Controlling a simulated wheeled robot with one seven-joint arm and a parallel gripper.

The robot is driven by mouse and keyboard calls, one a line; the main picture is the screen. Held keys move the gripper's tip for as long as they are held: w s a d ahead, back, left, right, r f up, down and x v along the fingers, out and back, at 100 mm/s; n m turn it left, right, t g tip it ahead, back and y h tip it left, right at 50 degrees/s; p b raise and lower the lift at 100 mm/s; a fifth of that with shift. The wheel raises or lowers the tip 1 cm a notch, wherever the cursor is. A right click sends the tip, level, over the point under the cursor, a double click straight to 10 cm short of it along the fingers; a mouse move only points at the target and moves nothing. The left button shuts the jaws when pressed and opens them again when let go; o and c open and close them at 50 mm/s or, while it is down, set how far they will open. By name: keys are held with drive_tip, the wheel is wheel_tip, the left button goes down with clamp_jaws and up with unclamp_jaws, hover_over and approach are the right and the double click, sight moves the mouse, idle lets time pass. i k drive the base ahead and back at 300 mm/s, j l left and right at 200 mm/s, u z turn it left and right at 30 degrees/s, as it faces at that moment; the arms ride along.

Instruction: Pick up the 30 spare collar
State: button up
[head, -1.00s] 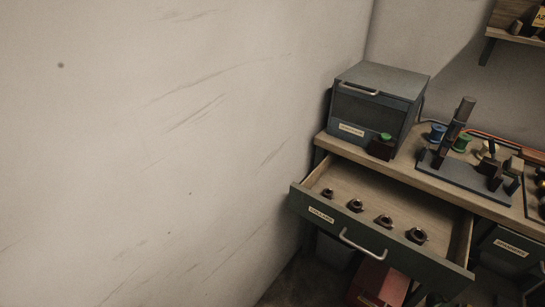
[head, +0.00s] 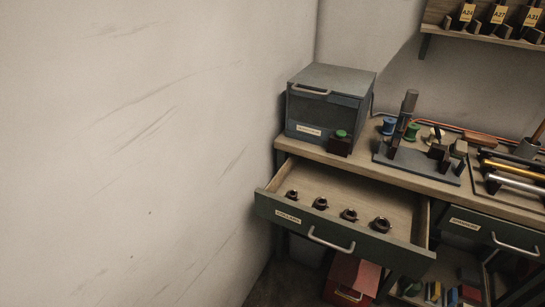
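An open drawer (head: 335,233) under the bench holds several dark ring-shaped collars in a row, running from back left to front right. They are a small collar at the left (head: 292,195), one beside it (head: 320,203), a third (head: 349,215) and the largest-looking at the right (head: 381,224). Each seems to sit on its own spot on the drawer floor. The drawer's front label (head: 288,216) is too small to read surely, and no size mark on any collar is legible. My gripper is not in view.
A grey box with a handle (head: 328,105) and a green-buttoned dark block (head: 340,143) stand on the bench (head: 370,167). A fixture with an upright post (head: 405,115) is right of them. A closed drawer (head: 487,235) adjoins. A red box (head: 352,278) sits below.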

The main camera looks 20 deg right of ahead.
sight(350, 215)
drive_tip(key=z, duration=2.75)
drive_tip(key=u, duration=0.6)
drive_tip(key=j+u, duration=0.3)
drive_tip(key=u, duration=0.15)
drive_tip(key=i+j+u, duration=0.1)
drive_tip(key=j+u, duration=0.15)
drive_tip(key=u, duration=0.25)
drive_tip(key=i+j+u, duration=0.15)
drive_tip(key=u, duration=0.3)
drive_tip(key=j, duration=0.1)
